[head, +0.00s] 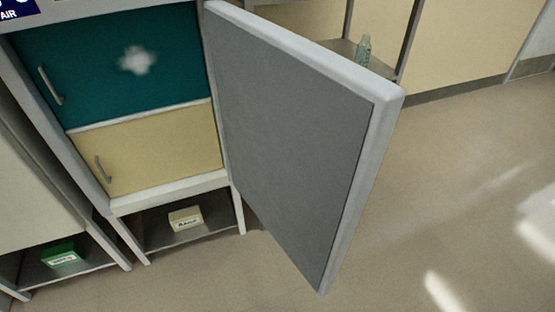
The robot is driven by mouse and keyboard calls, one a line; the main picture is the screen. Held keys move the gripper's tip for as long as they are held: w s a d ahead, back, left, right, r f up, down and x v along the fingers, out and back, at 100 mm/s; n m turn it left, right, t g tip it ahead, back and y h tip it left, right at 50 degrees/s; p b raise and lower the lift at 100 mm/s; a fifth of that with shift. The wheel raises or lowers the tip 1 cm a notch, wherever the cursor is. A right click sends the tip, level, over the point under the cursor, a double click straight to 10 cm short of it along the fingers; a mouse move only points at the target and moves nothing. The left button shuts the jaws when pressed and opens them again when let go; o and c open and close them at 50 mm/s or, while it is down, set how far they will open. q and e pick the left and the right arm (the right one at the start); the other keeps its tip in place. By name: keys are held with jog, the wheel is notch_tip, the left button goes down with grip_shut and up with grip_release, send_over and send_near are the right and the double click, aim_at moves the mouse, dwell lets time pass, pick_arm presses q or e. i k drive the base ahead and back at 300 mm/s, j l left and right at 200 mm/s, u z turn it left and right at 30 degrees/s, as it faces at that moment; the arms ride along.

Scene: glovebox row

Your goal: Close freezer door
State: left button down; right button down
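A large grey door panel with a pale frame (295,140) stands swung open in the middle of the head view, jutting out from the cabinet toward me. It looks like the freezer door. Its hinge side meets the cabinet's right side, and its free edge is at the right. Behind it, the cabinet shows a teal front (120,65) with a white cloud-like mark and a handle, above a cream front (150,150) with a handle. Neither of my grippers is in view, so nothing is seen touching the door.
A cream box (185,218) sits on the low shelf under the cabinet, and a green box (62,255) on the low shelf at left. A small greenish bottle (363,50) stands on a shelf behind the door. The floor (460,190) at right is clear.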

aim_at(308, 130)
jog(key=i+l+u, duration=0.1)
jog(key=l+u, duration=0.15)
jog(key=u, duration=0.25)
jog(key=i+l+u, duration=0.1)
jog(key=l+u, duration=0.15)
jog(key=u, duration=0.2)
jog(key=l+u, duration=0.3)
jog(key=u, duration=0.2)
jog(key=l+u, duration=0.1)
jog(key=l, duration=0.5)
jog(key=k+l+u, duration=0.1)
jog(key=l, duration=0.5)
jog(key=k+l+u, duration=0.1)
jog(key=l, duration=0.5)
